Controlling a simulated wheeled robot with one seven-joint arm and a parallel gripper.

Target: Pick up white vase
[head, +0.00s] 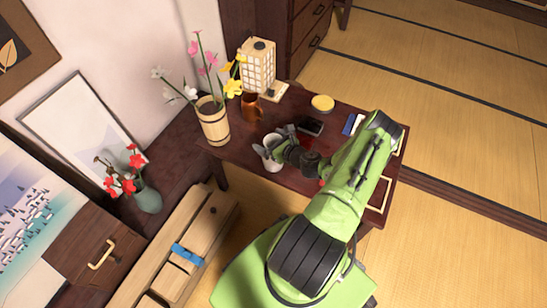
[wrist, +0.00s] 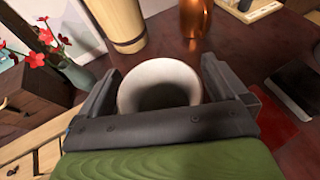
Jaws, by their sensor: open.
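The white vase (head: 270,163) stands on the dark wooden table (head: 236,150), near its left end. In the wrist view the white vase (wrist: 160,74) shows its round rim and dark opening between the two fingers. My gripper (head: 272,148) is open, with one finger on each side of the vase; it also shows in the wrist view (wrist: 158,85). I cannot tell whether either finger touches the vase. The lower part of the vase is hidden behind my gripper in the wrist view.
A wooden bucket of flowers (head: 213,122) and a copper vase (head: 251,107) stand behind the white vase. A lantern (head: 258,65), a yellow-topped round item (head: 322,103) and a dark flat object (head: 310,127) are also on the table. A green vase with red flowers (head: 148,199) stands left.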

